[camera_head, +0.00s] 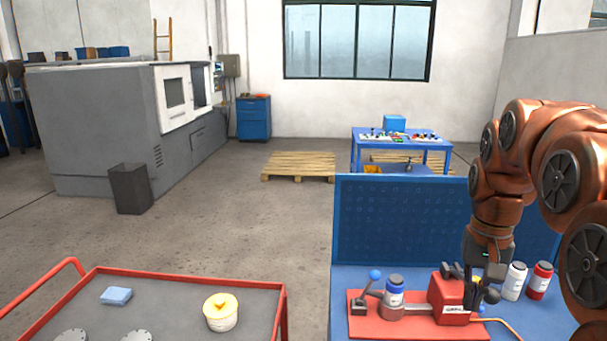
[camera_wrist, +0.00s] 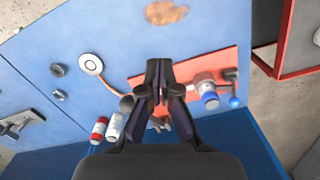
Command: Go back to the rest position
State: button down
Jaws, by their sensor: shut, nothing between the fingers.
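My gripper (camera_head: 484,290) hangs at the end of my copper-coloured arm, low over the blue workbench (camera_head: 350,325). It is near the right end of a red plate (camera_head: 365,329), beside a red block (camera_head: 447,300). In the wrist view my gripper (camera_wrist: 159,92) has its dark fingertips together, with nothing between them, and covers part of the red plate (camera_wrist: 222,62). A lever with a blue ball (camera_head: 375,275) stands at the plate's left end. Whether the fingers touch the red block's fittings cannot be told.
A blue panel (camera_head: 400,218) rises behind the bench. A red-railed cart (camera_head: 165,275) is at the left.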

jog(key=s+a+f+n, duration=0.1)
jog(key=s+a+f, duration=0.2)
jog(key=s, duration=0.4)
jog(key=s+a+f+n, duration=0.2)
jog(key=s+a+f, duration=0.2)
jog(key=s, duration=0.4)
jog(key=s+a+f+n+g, duration=0.1)
jog(key=s+a+f, duration=0.3)
jog(key=s, duration=0.4)
jog(key=shift+s+a+f+n, duration=0.2)
jog(key=shift+a+f+n, duration=0.1)
jog(key=shift+f, duration=0.5)
jog(key=shift+d, duration=0.15)
